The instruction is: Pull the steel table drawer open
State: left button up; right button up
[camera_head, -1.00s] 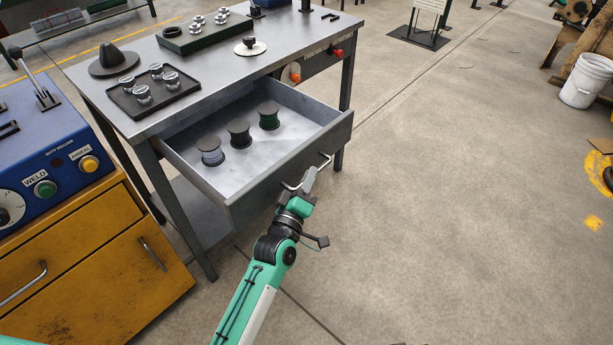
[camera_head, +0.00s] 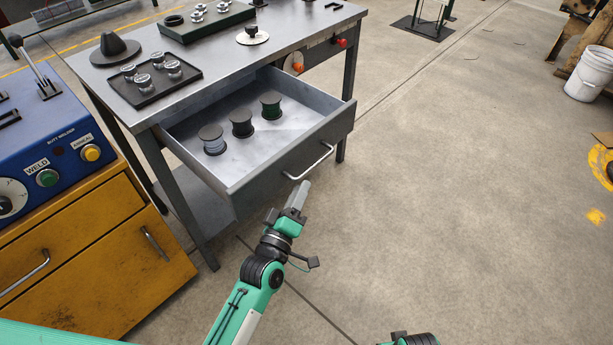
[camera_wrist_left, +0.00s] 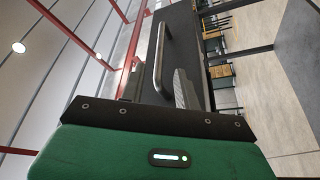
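The steel table drawer (camera_head: 262,175) stands well out from under the grey steel table (camera_head: 215,72). Its bar handle (camera_head: 311,163) is on the front face, and it also shows in the wrist view (camera_wrist_left: 159,55). My left gripper (camera_head: 300,194) is just below and in front of the handle, apart from it with a small gap. In the wrist view one grey finger (camera_wrist_left: 184,90) shows beside the handle; the finger spacing is not clear. My right gripper is out of view.
A yellow cabinet (camera_head: 110,250) with a blue welder (camera_head: 60,150) on top stands close on the left. The tabletop carries a black tray (camera_head: 190,80) of metal parts and a green block (camera_head: 210,25). The floor right of the drawer is clear; a white bucket (camera_head: 588,75) is far right.

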pick_arm(q)
jog(key=v, duration=0.6)
jog(key=shift+s, duration=0.25)
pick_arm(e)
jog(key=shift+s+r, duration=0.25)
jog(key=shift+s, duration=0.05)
pick_arm(q)
jog(key=shift+a, duration=0.1)
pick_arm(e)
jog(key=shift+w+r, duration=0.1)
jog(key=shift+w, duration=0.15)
